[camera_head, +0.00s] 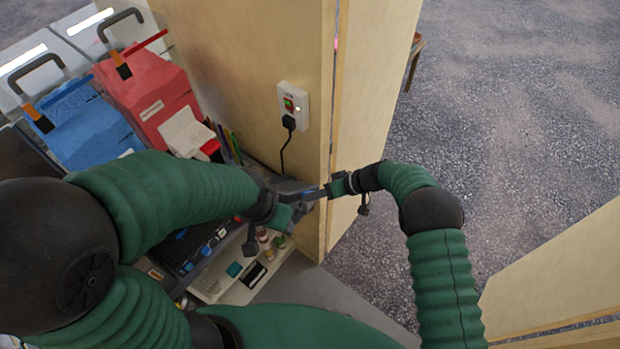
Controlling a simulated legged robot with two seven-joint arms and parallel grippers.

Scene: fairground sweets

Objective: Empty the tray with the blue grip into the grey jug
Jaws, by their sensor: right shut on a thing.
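My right gripper (322,192) comes in from the right and is shut on a thin grey piece with a blue part (311,195). This looks like the tray with the blue grip, but most of it is hidden. My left gripper (292,208) is just left of it, low by the corner of the wooden panel. Its fingers are too small and covered to read. A grey-blue surface (287,186) shows behind the two grippers; I cannot tell whether it is part of the tray or the grey jug. No jug can be made out clearly.
A tall wooden panel (250,80) with a switch box (293,104) and black cable stands close behind my grippers. Blue (88,128) and red (150,92) bins stand at left. Small jars (270,254) sit on a low shelf. Open gravel lies at right.

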